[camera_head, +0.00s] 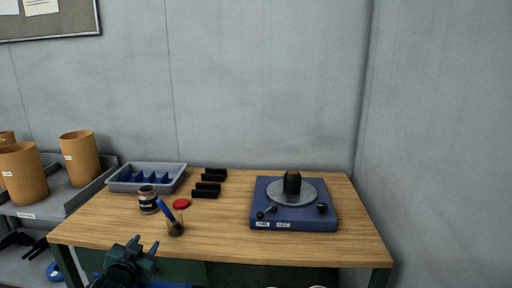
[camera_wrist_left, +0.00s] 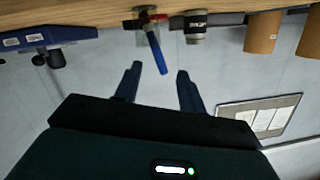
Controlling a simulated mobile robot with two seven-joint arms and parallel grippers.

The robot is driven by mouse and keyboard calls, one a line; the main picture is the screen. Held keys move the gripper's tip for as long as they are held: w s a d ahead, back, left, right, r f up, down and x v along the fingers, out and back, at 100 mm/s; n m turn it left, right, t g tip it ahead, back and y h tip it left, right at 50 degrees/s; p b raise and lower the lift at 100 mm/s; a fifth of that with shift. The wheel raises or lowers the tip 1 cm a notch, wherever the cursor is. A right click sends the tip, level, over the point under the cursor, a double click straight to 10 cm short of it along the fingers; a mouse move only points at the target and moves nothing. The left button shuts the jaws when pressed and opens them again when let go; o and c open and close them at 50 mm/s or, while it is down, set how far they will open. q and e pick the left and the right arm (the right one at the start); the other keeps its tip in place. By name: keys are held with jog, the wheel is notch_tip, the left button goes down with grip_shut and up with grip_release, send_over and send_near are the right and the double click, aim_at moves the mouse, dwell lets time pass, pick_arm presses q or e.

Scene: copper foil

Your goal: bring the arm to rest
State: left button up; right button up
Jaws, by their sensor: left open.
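My left gripper (camera_head: 133,246) is low at the front edge of the wooden table (camera_head: 230,238), below and left of a small cup with a blue-handled tool. In the left wrist view, where the scene appears upside down, its two fingers (camera_wrist_left: 156,82) stand apart with nothing between them. The cup (camera_wrist_left: 148,16) and its blue tool (camera_wrist_left: 155,55) show beyond the fingertips, apart from them. My right gripper is in neither view.
On the table are a labelled jar (camera_head: 148,200), a red lid (camera_head: 181,204), the cup (camera_head: 175,228), black blocks (camera_head: 206,190), a grey tray (camera_head: 178,172) and a blue turntable unit (camera_head: 322,222). Orange cylinders (camera_head: 80,157) stand on a shelf at left. The table's front middle is clear.

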pick_arm(q)
jog(key=s+d+f+g+h, duration=0.2)
jog(key=s+d+f, duration=0.6)
jog(key=s+f, duration=0.45)
jog(key=s+d+f+g, duration=0.1)
jog(key=s+d, duration=0.3)
jog(key=s, duration=0.6)
jog(key=s+d+f+g+h, duration=0.1)
jog(key=s+d+f+g, duration=0.1)
jog(key=s, duration=0.8)
jog(key=shift+s+d+f+h, duration=0.2)
jog(key=shift+s+d+h, duration=0.15)
jog(key=shift+d, duration=0.5)
